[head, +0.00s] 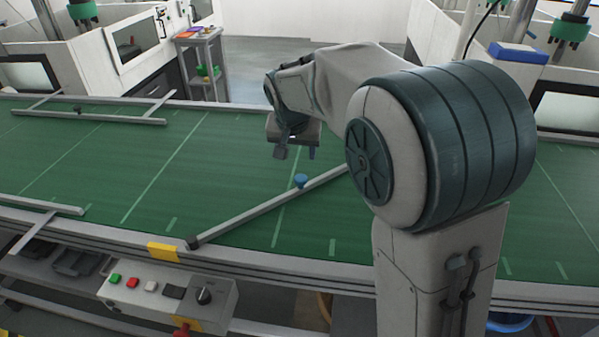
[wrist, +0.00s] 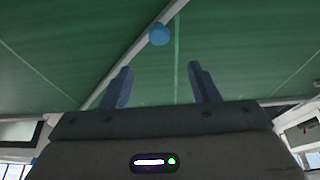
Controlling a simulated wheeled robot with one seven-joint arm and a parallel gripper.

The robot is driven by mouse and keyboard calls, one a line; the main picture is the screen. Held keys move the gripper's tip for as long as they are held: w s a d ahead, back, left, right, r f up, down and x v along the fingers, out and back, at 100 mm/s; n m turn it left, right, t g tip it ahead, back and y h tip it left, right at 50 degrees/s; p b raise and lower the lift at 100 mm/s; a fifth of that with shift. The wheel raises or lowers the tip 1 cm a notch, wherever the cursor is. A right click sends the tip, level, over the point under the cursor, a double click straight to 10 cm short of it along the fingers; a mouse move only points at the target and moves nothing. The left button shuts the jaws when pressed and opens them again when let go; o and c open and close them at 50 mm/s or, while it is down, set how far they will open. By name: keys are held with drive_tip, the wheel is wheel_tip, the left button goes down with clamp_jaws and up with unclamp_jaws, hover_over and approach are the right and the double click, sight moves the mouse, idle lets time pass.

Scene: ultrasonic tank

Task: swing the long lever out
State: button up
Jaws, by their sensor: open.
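The long lever (head: 262,211) is a grey bar lying diagonally over the green belt. One end is at the near rail and the other runs up to the right behind my arm. A blue knob (head: 300,180) stands on it; the knob also shows in the wrist view (wrist: 159,34). My gripper (head: 296,153) is open and empty above the belt, a little beyond the knob in the head view. In the wrist view the fingers (wrist: 160,85) are apart, and the knob appears past their tips, between them and nearer the left finger. The lever's far end is hidden by my arm.
The green conveyor belt (head: 110,160) is mostly bare around the lever. Fixed grey guide bars (head: 95,115) lie at the far left. A button box (head: 165,292) hangs below the near rail, with a yellow tag (head: 163,252) on the rail. Machines and a small cart (head: 202,62) stand behind.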

sight(301, 177)
drive_tip(key=p+x, duration=0.2)
drive_tip(key=x, duration=1.1)
drive_tip(key=shift+s, duration=0.15)
clamp_jaws()
